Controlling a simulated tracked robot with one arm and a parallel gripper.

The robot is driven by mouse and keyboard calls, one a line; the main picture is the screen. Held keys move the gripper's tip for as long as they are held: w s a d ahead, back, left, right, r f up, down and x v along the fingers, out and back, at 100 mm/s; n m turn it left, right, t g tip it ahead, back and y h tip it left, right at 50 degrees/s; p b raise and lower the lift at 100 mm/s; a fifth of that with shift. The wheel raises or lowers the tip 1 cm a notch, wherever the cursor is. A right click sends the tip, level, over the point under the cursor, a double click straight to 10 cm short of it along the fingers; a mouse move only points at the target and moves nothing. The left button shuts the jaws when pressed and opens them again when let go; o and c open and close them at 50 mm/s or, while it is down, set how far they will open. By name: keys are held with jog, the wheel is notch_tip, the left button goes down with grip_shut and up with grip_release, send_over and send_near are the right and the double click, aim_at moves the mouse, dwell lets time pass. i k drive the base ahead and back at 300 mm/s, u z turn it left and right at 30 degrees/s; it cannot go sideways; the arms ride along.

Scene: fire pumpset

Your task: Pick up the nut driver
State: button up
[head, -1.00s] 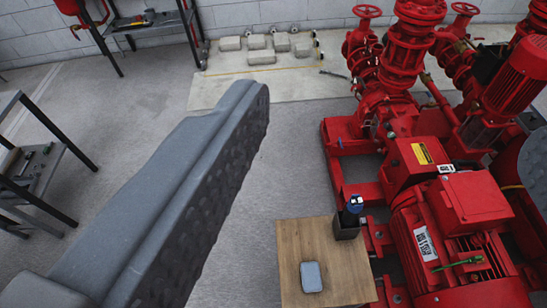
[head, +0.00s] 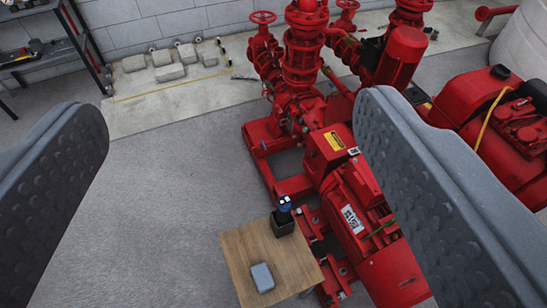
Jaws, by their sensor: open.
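No tool is plainly recognisable as the nut driver. A blue-topped item (head: 284,204) stands upright in a black holder (head: 281,224) on a small wooden table (head: 241,250); it may be the nut driver, but it is too small to be sure.
A grey-blue flat case (head: 262,278) lies on the table. Red pumps and motors (head: 303,60) fill the middle and right. A dark shelf rack (head: 40,55) with tools stands at upper left. Grey blocks (head: 170,72) lie by the wall. The floor (head: 180,170) left of the pumps is clear.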

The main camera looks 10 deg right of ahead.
aim_at(283, 212)
jog(key=z, duration=1.1)
jog(key=k, duration=1)
jog(key=z, duration=0.05)
jog(key=i, duration=0.45)
jog(key=z, duration=0.25)
